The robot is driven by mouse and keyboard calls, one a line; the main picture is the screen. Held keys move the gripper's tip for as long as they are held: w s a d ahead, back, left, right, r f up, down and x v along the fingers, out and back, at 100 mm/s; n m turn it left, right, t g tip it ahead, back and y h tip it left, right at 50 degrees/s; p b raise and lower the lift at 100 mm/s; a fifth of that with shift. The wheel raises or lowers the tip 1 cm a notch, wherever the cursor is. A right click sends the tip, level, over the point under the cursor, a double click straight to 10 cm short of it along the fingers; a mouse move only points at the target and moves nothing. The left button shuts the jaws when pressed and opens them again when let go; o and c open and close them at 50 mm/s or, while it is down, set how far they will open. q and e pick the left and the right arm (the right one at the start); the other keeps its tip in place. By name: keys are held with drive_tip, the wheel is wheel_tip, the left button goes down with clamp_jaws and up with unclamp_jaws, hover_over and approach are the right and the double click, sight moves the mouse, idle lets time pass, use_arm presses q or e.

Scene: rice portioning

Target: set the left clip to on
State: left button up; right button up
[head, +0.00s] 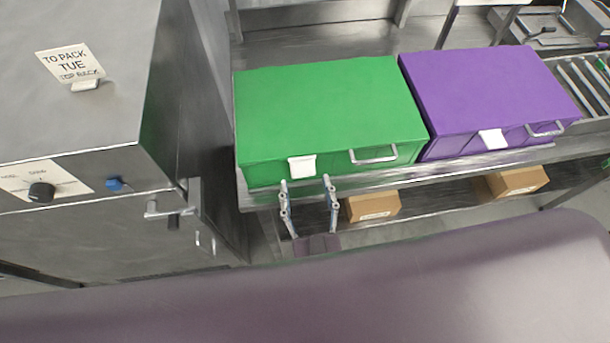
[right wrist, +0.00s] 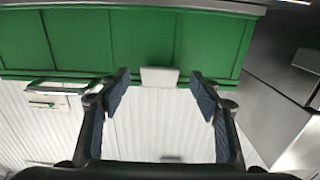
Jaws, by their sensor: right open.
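The left clip (head: 302,167) is a white tab on the front of the green box (head: 325,105), left of that box's metal handle (head: 373,155). I cannot tell from its look whether it is on or off. My right gripper (head: 306,186) is open and empty, its two fingers just below the clip in the head view. In the right wrist view the clip (right wrist: 160,77) shows between the fingertips of the right gripper (right wrist: 159,88), with no visible contact. My left gripper is not in view.
A purple box (head: 485,95) with its own white clip (head: 493,139) stands right of the green one on the metal shelf. Cardboard boxes (head: 373,206) lie below. A steel cabinet (head: 70,110) with a dial (head: 41,192) and a protruding handle (head: 170,208) stands at left.

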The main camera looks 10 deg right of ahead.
drive_tip(key=shift+w, duration=1)
drive_tip(key=c, duration=1.2)
drive_tip(key=shift+o, duration=0.2)
drive_tip(key=f+t+b, duration=0.1)
drive_tip(key=b, duration=0.3)
drive_tip(key=w+t+b, duration=0.1)
drive_tip(key=t+b, duration=0.1)
drive_tip(key=b, duration=0.2)
drive_tip(key=shift+w+f+t+b, duration=0.1)
drive_tip(key=shift+f+t+b, duration=0.2)
drive_tip(key=shift+f+b, duration=0.1)
drive_tip(key=shift+w+r+t+b, duration=0.15)
drive_tip(key=shift+t+b, duration=0.15)
drive_tip(key=shift+b, duration=0.25)
drive_tip(key=shift+r, duration=0.1)
